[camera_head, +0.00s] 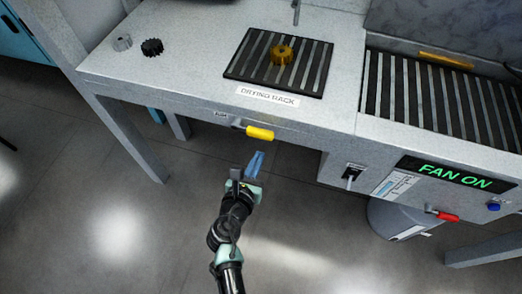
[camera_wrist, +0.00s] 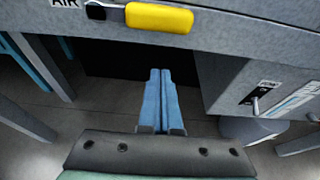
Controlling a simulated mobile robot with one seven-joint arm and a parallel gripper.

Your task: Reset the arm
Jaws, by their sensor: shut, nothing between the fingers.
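My gripper (camera_head: 256,163) is in front of the workbench, below its top edge, with its blue fingers together and empty. In the wrist view my gripper (camera_wrist: 160,75) also shows shut, the two blue fingers side by side. A yellow handle (camera_head: 260,133) sits on the bench front just beyond and above the fingertips; it also shows in the wrist view (camera_wrist: 159,18). The fingers look apart from the handle. My arm reaches up from the bottom of the head view.
On the bench (camera_head: 190,60) lies a drying rack (camera_head: 250,68) with a brass-coloured gear (camera_head: 282,54). A black gear (camera_head: 152,47) and a grey ring (camera_head: 122,43) stand left. Right is a slatted unit with a "FAN ON" display (camera_head: 452,175) and a red handle (camera_head: 446,216). Floor left is clear.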

